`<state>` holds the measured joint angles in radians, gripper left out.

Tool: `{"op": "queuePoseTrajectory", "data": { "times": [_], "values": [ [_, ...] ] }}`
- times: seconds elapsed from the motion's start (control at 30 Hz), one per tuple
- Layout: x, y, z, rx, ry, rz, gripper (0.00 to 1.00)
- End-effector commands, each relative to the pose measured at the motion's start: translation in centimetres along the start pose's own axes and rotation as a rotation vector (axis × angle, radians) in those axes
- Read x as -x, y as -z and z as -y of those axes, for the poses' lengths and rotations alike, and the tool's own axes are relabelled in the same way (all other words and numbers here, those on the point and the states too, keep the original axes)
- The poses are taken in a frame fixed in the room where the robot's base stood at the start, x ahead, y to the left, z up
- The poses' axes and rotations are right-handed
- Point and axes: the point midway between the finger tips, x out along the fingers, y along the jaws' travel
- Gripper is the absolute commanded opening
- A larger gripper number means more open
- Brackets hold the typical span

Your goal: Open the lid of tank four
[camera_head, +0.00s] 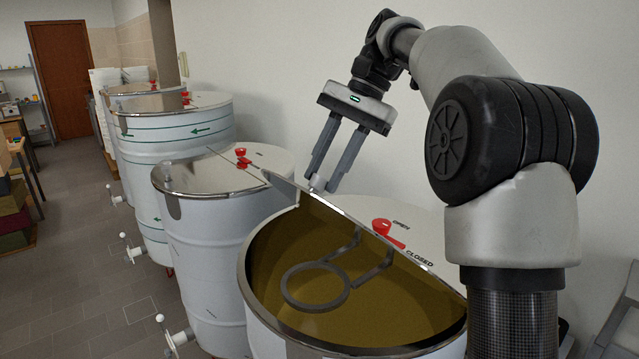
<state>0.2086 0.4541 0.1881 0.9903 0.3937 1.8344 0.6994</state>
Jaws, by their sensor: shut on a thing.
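The nearest white tank (263,338) has its front half open, showing a gold-brown interior with a grey ring (315,287) on two arms. No number is readable on it, so I cannot tell from a label that it is tank four. Its raised lid flap (282,186) shows as a thin, tilted metal edge at the back left of the opening. My gripper (322,184) points down behind that edge, its fingers around a small pale lid handle (318,182). The handle is mostly hidden by the fingers. A red lever (388,232) sits on the fixed lid half between the words OPEN and CLOSED.
A second white tank (195,245) with a closed lid and red lever (242,157) stands close to the left. More tanks (180,133) line the wall behind it. Taps stick out into the tiled aisle (75,270), which is clear. The white wall is close behind my arm.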

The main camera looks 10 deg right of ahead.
Motion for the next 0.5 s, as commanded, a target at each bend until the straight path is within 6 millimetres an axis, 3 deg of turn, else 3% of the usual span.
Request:
{"op": "queuePoseTrajectory", "data": {
  "times": [0.2,0.5],
  "values": [
    [1.8,1.4,-0.3,-0.015,0.034,0.076,0.00],
    [2.7,2.1,-0.3,-0.022,0.050,0.123,0.00]
  ]
}}
